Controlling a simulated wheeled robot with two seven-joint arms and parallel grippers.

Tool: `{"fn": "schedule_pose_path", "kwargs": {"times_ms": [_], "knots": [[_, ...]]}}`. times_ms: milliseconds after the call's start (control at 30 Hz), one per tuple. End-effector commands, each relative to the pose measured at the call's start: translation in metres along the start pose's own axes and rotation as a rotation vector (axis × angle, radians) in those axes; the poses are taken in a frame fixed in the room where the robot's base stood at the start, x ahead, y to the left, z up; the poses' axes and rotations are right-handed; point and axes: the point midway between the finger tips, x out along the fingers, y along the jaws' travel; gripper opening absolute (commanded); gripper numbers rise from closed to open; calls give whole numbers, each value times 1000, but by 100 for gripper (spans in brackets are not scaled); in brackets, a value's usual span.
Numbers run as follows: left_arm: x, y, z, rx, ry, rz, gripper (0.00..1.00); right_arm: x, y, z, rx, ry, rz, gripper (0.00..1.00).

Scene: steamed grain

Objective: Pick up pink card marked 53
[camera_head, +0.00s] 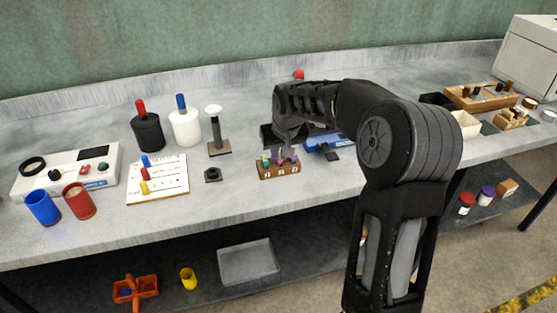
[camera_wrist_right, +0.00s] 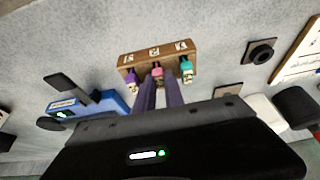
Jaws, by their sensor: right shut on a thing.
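A small wooden rack (camera_head: 283,172) stands near the front edge of the workbench, with pale lettered squares on its front. In the right wrist view the rack (camera_wrist_right: 184,46) shows upside down, with a purple card (camera_wrist_right: 133,79), a pink card (camera_wrist_right: 157,70) and a teal card (camera_wrist_right: 186,70) standing in a row. My right gripper (camera_head: 284,150) is at the rack's middle. Its fingers (camera_wrist_right: 158,82) are shut on the pink card, which is still at the rack. The fingers hide part of it, and I cannot read its number. My left gripper is out of view.
A blue device (camera_head: 322,142) is close right of the rack. A small black block (camera_head: 213,175) and a stand with a white top (camera_head: 217,135) are to the left. A peg board (camera_head: 157,180) lies farther left. Bare bench lies between the block and the rack.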

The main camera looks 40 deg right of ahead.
Motion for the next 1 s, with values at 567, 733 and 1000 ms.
{"fn": "schedule_pose_path", "kwargs": {"times_ms": [567,733,1000], "knots": [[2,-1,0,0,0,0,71,-22,0,-10,0,4,-1,0],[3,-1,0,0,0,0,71,-54,0,-23,1,5,0,0],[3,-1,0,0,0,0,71,-90,0,-38,0,2,0,0]]}}
